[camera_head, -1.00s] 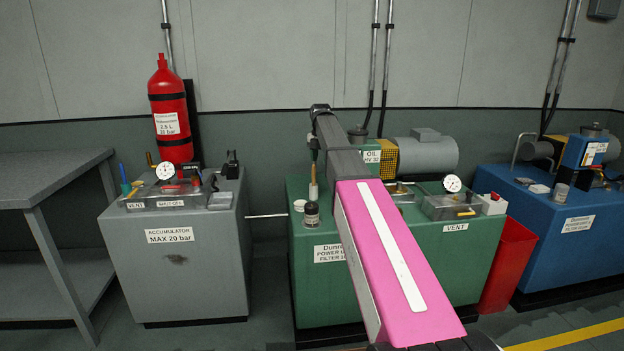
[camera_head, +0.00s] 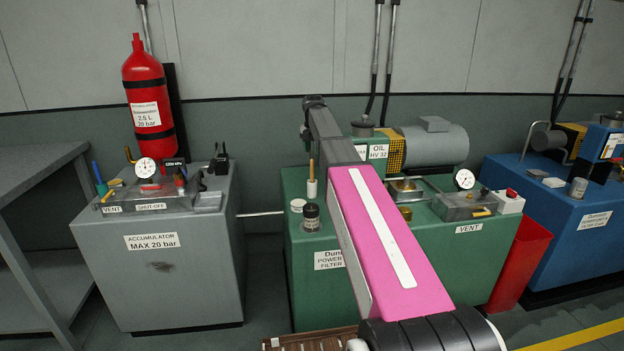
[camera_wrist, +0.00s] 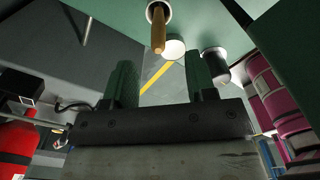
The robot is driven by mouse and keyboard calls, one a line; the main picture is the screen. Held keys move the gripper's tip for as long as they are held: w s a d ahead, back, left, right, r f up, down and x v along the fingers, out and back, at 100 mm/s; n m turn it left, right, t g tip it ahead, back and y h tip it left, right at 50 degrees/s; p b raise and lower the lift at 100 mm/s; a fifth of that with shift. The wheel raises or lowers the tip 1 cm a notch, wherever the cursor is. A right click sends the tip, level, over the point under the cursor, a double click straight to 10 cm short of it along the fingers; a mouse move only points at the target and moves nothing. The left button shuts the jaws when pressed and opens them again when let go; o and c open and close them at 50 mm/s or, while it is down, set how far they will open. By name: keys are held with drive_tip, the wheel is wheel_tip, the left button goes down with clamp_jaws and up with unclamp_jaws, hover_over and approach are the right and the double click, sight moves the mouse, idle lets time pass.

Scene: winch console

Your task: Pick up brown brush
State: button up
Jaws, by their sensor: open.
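A brown upright handle, which I take as the brown brush (camera_head: 312,170), rises from a pale lower part on the left of the green console top (camera_head: 290,260). In the wrist view the brown handle (camera_wrist: 158,30) shows at the top middle, pointing toward the camera from a white round base. My gripper (camera_wrist: 162,78) is open and empty, its two fingers apart below the handle in that picture. In the head view only a small dark part of the gripper (camera_head: 305,132) shows at the arm's far end, above and slightly left of the handle. They look apart.
A dark jar (camera_head: 311,217) and a white round lid (camera_head: 297,205) stand close to the handle. A yellow-brown pot (camera_head: 405,213) and a gauge unit (camera_head: 464,195) are farther right. A grey accumulator cabinet (camera_head: 160,285) stands left, across a gap. A red bin (camera_head: 518,262) is at right.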

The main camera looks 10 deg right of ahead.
sight(312, 164)
drive_tip(key=shift+a+f, duration=0.2)
drive_tip(key=shift+f, duration=3.2)
clamp_jaws()
